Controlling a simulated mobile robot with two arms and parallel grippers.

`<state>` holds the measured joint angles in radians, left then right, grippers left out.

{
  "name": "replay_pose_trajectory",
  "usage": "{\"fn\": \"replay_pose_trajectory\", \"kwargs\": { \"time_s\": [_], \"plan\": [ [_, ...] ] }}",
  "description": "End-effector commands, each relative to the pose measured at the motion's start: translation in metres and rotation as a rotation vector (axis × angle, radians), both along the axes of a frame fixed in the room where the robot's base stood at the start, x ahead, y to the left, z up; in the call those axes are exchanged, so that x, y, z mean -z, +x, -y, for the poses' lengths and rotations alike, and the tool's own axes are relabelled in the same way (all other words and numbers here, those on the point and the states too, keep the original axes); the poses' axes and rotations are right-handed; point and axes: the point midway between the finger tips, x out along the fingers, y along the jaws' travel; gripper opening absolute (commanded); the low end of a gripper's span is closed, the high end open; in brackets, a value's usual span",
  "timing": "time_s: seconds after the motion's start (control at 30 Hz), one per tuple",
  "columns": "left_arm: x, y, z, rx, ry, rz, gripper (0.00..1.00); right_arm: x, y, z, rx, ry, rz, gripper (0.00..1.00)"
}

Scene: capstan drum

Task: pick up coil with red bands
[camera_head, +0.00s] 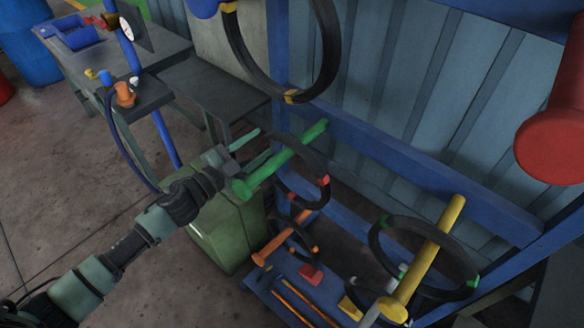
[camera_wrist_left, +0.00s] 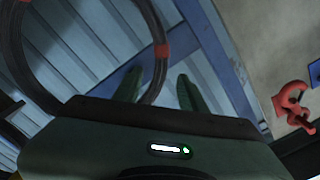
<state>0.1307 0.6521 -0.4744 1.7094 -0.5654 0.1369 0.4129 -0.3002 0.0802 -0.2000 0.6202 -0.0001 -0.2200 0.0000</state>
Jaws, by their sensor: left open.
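The coil with red bands is a thin black ring (camera_head: 322,165) hanging on the green peg (camera_head: 285,160) of the blue rack. Its red bands show at its right and lower left. My left gripper (camera_head: 256,149) is open at the coil's upper left, beside the green peg. In the left wrist view the coil (camera_wrist_left: 153,20) fills the upper left, with a red band near the fingers. Its right side runs down between the two green fingers (camera_wrist_left: 157,88) in the picture; I cannot tell whether it lies between them in depth. My right gripper is not in view.
A larger coil with yellow bands (camera_head: 244,62) hangs above. A coil with green bands (camera_head: 385,256) hangs on the yellow peg (camera_head: 430,258). An orange peg (camera_head: 283,238) holds a small coil below. A green cabinet (camera_head: 228,235) and a workbench (camera_head: 170,50) stand left.

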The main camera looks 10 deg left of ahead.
Motion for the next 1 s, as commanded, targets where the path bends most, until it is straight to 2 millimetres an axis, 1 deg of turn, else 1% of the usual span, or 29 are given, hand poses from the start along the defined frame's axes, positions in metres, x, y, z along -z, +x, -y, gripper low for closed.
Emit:
{"fn": "replay_pose_trajectory", "kwargs": {
  "time_s": [0.03,0.27,0.4,0.5,0.6,0.83,0.87,0.9,0.97,1.0],
  "plan": [
    [-0.002,0.005,0.004,0.000,-0.002,0.002,0.42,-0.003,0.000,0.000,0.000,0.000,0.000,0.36],
    [-0.003,0.027,0.019,-0.001,-0.004,-0.001,0.42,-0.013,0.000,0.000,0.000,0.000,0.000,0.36],
    [-0.005,0.044,0.032,-0.001,-0.005,0.000,0.42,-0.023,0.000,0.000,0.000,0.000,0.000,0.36],
    [-0.002,0.055,0.038,-0.003,-0.003,0.000,0.42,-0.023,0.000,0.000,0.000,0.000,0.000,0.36],
    [-0.001,0.060,0.042,-0.002,-0.002,-0.002,0.42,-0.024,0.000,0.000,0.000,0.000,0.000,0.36],
    [0.000,0.060,0.042,-0.002,-0.001,-0.002,0.42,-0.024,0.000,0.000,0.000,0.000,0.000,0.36],
    [0.000,0.060,0.042,-0.002,-0.001,-0.002,0.33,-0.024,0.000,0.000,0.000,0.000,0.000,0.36],
    [0.000,0.060,0.042,-0.002,-0.001,-0.002,0.22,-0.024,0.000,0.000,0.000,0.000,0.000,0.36],
    [0.000,0.060,0.042,-0.002,-0.001,-0.002,0.05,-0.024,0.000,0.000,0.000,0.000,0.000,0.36],
    [0.000,0.060,0.042,-0.002,-0.001,-0.002,0.00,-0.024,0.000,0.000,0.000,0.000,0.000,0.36]
  ]
}}
